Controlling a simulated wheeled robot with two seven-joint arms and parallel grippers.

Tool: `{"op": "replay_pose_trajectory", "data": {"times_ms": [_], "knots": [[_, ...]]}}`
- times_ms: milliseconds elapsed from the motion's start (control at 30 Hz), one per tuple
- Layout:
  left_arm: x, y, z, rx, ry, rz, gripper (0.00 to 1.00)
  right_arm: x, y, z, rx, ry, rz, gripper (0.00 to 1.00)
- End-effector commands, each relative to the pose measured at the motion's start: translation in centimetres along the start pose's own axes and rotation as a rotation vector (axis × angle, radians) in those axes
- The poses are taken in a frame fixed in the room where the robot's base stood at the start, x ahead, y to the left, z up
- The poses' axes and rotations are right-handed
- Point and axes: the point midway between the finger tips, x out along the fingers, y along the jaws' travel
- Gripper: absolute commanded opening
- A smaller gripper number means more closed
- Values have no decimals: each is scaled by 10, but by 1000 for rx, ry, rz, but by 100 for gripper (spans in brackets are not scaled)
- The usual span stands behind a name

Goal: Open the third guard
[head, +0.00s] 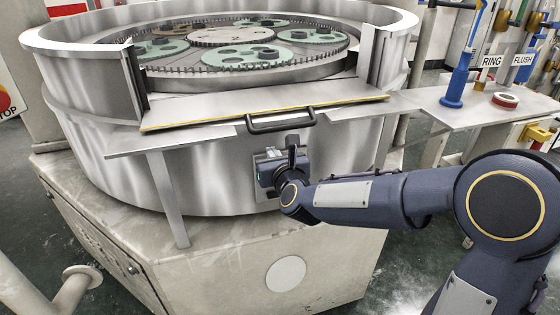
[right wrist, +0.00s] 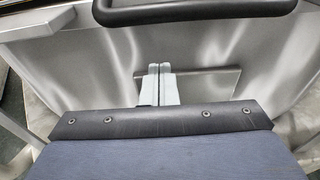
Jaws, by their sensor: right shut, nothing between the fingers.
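The guard panel (head: 200,115), a flat metal plate with a yellow edge strip, lies folded outward, nearly level, at the gap in the round machine's front wall. Its black bar handle (head: 281,121) hangs at the front edge; the handle also crosses the top of the right wrist view (right wrist: 190,12). My right gripper (head: 270,155) is below the handle, close to the tub's front face, apart from the handle. In the right wrist view its two pale fingers (right wrist: 160,82) are together and empty. I cannot tell which number this guard has. My left gripper is out of view.
The round steel tub (head: 190,185) holds a toothed ring with several green discs (head: 240,57). A side shelf (head: 425,105) at the right carries a blue-handled tool (head: 457,85) and a red-rimmed ring (head: 505,101). RING and FLUSH labels stand behind it.

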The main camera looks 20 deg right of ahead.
Motion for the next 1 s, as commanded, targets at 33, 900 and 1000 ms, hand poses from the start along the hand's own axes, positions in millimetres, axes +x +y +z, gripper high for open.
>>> {"op": "replay_pose_trajectory", "data": {"times_ms": [33, 900, 1000], "knots": [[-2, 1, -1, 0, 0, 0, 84, 10, 0, 0, -1, 3, -1, 0], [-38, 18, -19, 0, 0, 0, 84, -8, -1, 54, 1, 32, -3, 0], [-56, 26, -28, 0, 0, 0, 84, -12, -2, 68, 2, 77, -4, 0]]}}
